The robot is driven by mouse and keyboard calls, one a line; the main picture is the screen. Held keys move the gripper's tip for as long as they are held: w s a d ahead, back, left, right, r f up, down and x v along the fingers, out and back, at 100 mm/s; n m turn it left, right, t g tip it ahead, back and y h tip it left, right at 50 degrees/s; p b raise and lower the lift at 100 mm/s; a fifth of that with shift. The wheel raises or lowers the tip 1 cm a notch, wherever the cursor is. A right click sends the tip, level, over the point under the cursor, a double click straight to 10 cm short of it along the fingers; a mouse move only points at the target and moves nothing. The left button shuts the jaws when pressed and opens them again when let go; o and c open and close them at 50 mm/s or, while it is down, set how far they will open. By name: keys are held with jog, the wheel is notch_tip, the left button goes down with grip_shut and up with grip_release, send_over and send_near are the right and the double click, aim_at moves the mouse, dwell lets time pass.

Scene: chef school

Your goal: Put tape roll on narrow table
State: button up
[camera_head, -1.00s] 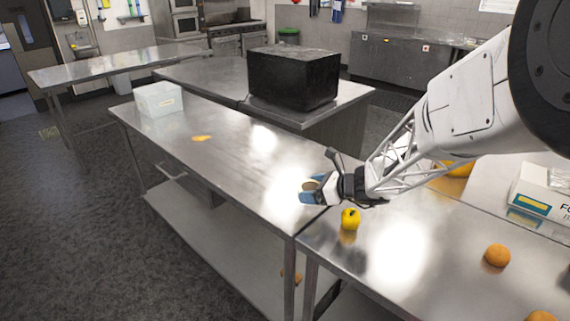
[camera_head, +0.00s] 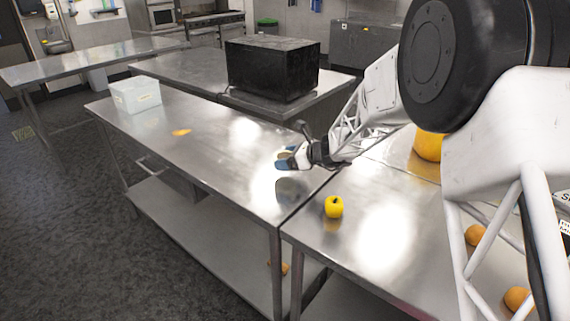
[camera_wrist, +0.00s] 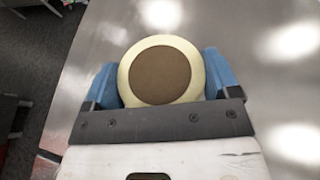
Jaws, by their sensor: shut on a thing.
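The tape roll (camera_wrist: 123,79) is a pale cream ring around a brown centre. It sits between the two blue fingers of my gripper (camera_wrist: 161,85) in the wrist view, and the gripper is shut on it. In the head view my gripper (camera_head: 284,159) is over the right end of a long steel table (camera_head: 215,150), near the seam with another steel table. The tape roll is small and partly hidden by the fingers there. A dark reflection shows on the steel below the gripper.
A yellow apple-like fruit (camera_head: 334,207) and several orange fruits (camera_head: 475,235) are on the right-hand table (camera_head: 350,255). A translucent bin (camera_head: 135,95) and a flat orange piece (camera_head: 181,132) are on the long table. A black box (camera_head: 272,68) stands on the table behind. The long table's middle is clear.

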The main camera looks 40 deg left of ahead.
jog(key=shift+w+a+f, duration=0.1)
jog(key=shift+w+a, duration=0.7)
jog(key=shift+a, duration=0.15)
jog(key=shift+f, duration=1.75)
jog(key=shift+f, duration=0.1)
jog(key=o, duration=0.8)
jog(key=shift+d, duration=0.1)
jog(key=v, duration=1.2)
